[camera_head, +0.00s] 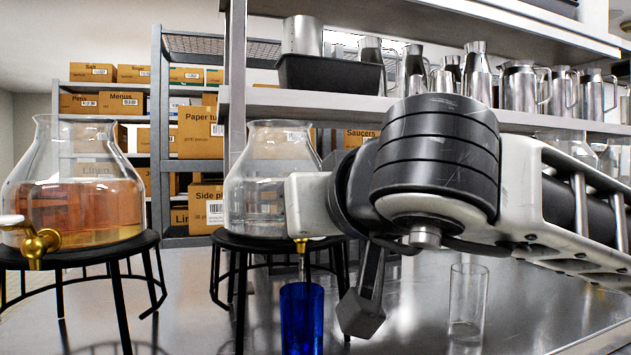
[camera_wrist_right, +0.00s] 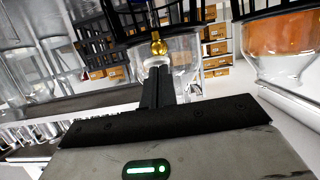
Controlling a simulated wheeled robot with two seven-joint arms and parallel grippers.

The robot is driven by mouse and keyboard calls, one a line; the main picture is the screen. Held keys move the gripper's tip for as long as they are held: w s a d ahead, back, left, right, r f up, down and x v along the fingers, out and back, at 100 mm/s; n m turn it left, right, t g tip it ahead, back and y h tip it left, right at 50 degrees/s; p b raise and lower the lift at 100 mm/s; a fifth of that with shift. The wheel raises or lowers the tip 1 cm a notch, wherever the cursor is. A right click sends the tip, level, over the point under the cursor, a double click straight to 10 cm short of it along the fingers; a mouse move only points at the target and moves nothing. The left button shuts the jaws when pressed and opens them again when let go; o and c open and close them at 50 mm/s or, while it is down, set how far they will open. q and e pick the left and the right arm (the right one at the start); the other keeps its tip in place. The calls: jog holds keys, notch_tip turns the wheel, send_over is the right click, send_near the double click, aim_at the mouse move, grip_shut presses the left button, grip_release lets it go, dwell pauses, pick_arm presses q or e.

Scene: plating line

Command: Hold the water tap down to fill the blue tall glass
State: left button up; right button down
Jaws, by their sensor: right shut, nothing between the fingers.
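The blue tall glass (camera_head: 302,318) stands upright on the steel counter under the brass water tap (camera_head: 301,245) of the clear-water dispenser (camera_head: 262,185). A thin pale stream shows between the spout and the glass. The water level inside cannot be made out. In the right wrist view, my right gripper (camera_wrist_right: 158,70) is shut and empty, its fingertips at the tap's pale handle (camera_wrist_right: 155,62), seemingly against it; the brass tap (camera_wrist_right: 158,45) shows just beyond. In the head view, my right arm hides the fingertips and handle. My left gripper is not in view.
A dispenser of amber liquid (camera_head: 75,200) with a brass tap stands on a black stand at left. An empty clear glass (camera_head: 467,305) stands to the right of the blue one. A shelf (camera_head: 400,112) with metal jugs runs above the counter. Boxes fill racks behind.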

jog(key=shift+r, duration=0.1)
dwell(0.4)
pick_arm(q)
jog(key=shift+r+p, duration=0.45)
pick_arm(e)
jog(key=shift+r, duration=0.7)
